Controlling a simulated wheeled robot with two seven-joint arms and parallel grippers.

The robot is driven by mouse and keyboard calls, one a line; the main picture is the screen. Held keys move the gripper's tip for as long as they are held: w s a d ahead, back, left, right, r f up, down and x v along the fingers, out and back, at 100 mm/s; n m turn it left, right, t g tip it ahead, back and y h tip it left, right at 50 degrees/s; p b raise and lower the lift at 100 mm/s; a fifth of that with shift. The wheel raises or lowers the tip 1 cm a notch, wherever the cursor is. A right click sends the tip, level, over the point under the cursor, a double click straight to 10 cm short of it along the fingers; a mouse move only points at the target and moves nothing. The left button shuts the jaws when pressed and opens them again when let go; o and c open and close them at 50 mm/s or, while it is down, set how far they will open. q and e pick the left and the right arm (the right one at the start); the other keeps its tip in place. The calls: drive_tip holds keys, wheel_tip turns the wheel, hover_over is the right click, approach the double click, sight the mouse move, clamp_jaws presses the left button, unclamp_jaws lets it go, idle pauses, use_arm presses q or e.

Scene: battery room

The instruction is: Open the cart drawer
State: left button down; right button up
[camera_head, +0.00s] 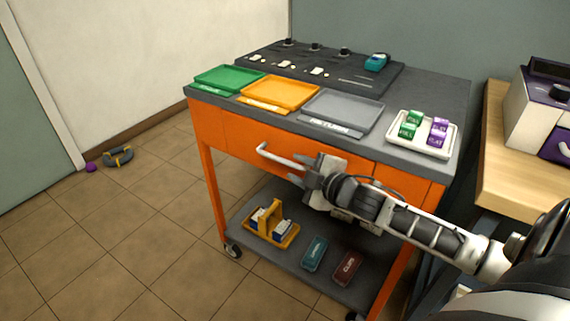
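The orange cart (208,165) stands in the middle with a dark grey top. Its drawer front (240,138) is orange and looks flush with the cart body, with no gap visible. A white bar handle (276,157) runs across the drawer front. My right gripper (312,176) is at the right end of the handle, its fingers pointing left towards the bar. Its fingers and wrist cover that end, so I cannot tell whether they are around the bar or beside it, or how far apart they are. My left gripper is out of view.
Green (230,77), orange (280,92) and grey (343,110) trays and a white tray (421,134) of small boxes sit on the cart top. The lower shelf (284,257) holds a yellow caddy (272,226) and two cases. A wooden table (507,180) stands right. Floor at left is mostly clear.

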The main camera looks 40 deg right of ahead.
sight(285, 162)
drive_tip(key=x, duration=0.5)
drive_tip(key=shift+w+f+b, duration=0.1)
drive_tip(key=shift+w+b, duration=0.2)
drive_tip(key=shift+a, duration=0.1)
clamp_jaws()
